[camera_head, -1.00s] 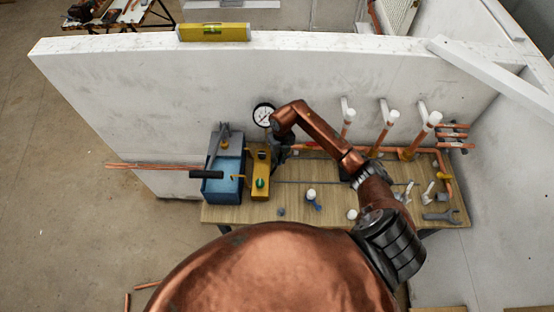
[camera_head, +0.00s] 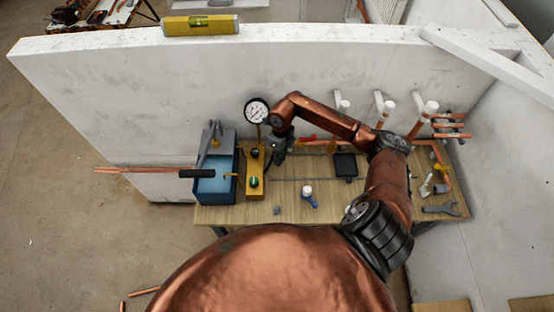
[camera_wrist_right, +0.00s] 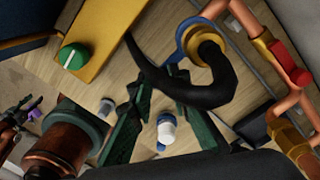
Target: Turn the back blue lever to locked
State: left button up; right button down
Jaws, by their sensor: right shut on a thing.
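My right gripper (camera_head: 276,158) is over the back of the bench, beside the yellow block; its fingertips are hard to see there. In the right wrist view its dark green fingers (camera_wrist_right: 158,80) are closed about a black curved hose-like piece (camera_wrist_right: 222,88). That piece bends to a brass fitting with a blue ring (camera_wrist_right: 183,35). I cannot tell if this ring belongs to the back blue lever. A blue lever with a white cap (camera_head: 311,201) stands at the bench front, apart from the gripper; it also shows in the wrist view (camera_wrist_right: 166,130). My left gripper is not visible.
A gauge (camera_head: 256,111) rises behind. Copper pipes and a red valve (camera_head: 308,138) run along the white wall. A wrench (camera_head: 440,209) lies right.

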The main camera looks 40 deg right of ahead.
jog(key=shift+s+d+n+b, duration=0.2)
jog(key=shift+d+n+b, duration=0.25)
jog(key=shift+n+b, duration=0.55)
jog(key=shift+s+d+n+b, duration=0.15)
jog(key=shift+d+n+b, duration=0.35)
jog(key=shift+n+b, duration=0.5)
jog(key=shift+s+d+n+b, duration=0.2)
jog(key=shift+d+n+b, duration=0.25)
jog(key=shift+n+b, duration=0.55)
jog(key=shift+d, duration=0.1)
jog(key=c, duration=1.8)
grip_release()
notch_tip(320, 180, up, 12)
jog(key=shift+w+d+r, duration=0.1)
jog(key=shift+w+d, duration=0.05)
